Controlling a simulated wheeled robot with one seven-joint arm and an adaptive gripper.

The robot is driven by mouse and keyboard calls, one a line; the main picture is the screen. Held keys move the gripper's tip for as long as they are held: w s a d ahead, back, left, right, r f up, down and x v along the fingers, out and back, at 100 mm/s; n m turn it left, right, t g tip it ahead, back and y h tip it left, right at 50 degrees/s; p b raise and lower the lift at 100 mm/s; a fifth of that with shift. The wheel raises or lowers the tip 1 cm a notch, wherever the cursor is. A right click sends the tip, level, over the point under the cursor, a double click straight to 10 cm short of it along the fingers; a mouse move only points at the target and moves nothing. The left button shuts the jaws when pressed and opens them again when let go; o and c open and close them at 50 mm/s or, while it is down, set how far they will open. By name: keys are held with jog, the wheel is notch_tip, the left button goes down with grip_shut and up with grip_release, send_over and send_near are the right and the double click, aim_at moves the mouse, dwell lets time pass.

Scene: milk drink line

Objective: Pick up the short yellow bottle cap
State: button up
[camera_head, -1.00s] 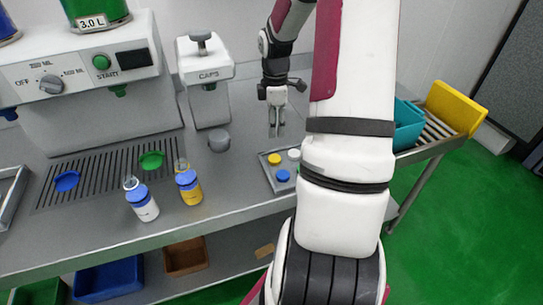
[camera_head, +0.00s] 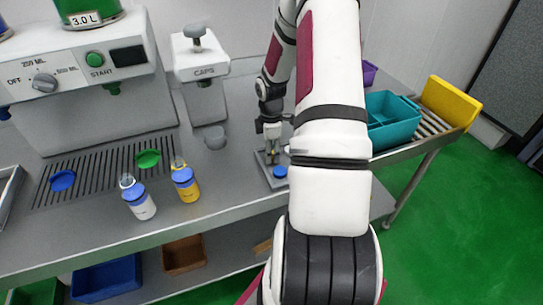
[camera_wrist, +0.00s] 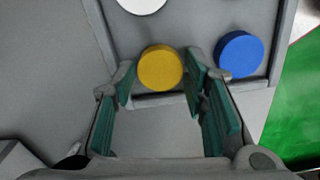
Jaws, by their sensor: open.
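The yellow cap (camera_wrist: 160,67) is a short round disc lying in the grey tray (camera_wrist: 155,99) near its edge, shown in the wrist view. My gripper (camera_wrist: 160,82) is open, with one green-padded finger on each side of the yellow cap. I cannot tell whether the fingers touch it. In the head view my gripper (camera_head: 271,158) is down at the tray (camera_head: 269,177), and the yellow cap is hidden behind it.
A white cap (camera_wrist: 143,3) lies in the same tray, partly out of frame. A CAPS dispenser (camera_head: 205,75) stands behind left. A white bottle (camera_head: 139,201) and a yellow bottle (camera_head: 186,184) stand left. A teal bin (camera_head: 391,121) stands right.

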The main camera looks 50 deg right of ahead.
jog(key=shift+f, duration=0.2)
jog(key=c, duration=0.4)
